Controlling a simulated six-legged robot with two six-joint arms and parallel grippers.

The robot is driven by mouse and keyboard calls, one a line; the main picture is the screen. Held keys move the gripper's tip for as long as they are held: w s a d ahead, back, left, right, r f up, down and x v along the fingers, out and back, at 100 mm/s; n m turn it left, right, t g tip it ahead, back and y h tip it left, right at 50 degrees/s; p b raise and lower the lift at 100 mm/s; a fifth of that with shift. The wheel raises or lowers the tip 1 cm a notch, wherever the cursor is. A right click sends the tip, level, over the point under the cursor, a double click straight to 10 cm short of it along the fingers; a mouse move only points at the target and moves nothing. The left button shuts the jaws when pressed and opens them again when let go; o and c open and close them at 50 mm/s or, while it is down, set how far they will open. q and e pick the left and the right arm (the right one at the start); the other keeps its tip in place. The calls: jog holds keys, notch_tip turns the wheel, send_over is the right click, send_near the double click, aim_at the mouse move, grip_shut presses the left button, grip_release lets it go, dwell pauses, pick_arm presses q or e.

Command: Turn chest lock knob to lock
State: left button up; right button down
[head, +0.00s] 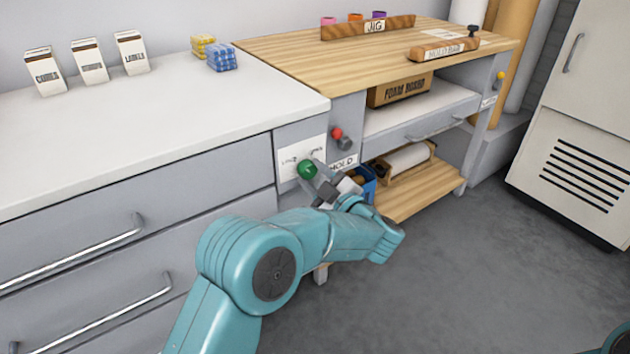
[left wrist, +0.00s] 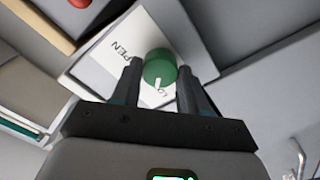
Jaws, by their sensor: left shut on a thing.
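The green lock knob (head: 307,169) sits on a white label plate (head: 287,165) on the grey front of the chest (head: 236,182). It also shows in the left wrist view (left wrist: 159,68), with a white mark that points down toward the partly hidden "LO…" lettering. "OPEN" lettering, partly cut off, is at the knob's left there. My left gripper (head: 313,171) comes at the knob from the front right and is shut on it, one finger on each side. In the left wrist view the fingers (left wrist: 157,80) flank the knob. My right gripper is not in view.
A red knob (head: 337,133) and a "MOLD" label (head: 343,162) are close by on the right. A wooden-topped bench (head: 300,52) with open shelves stands beside the chest. Drawer handles (head: 80,255) stick out at left. The grey floor (head: 480,270) at right is clear.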

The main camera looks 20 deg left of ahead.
pick_arm(q)
jog(key=shift+a+r+n, duration=0.1)
jog(key=shift+n, duration=0.3)
jog(key=o, duration=1.1)
jog(key=shift+w, duration=0.1)
jog(key=shift+c, duration=0.2)
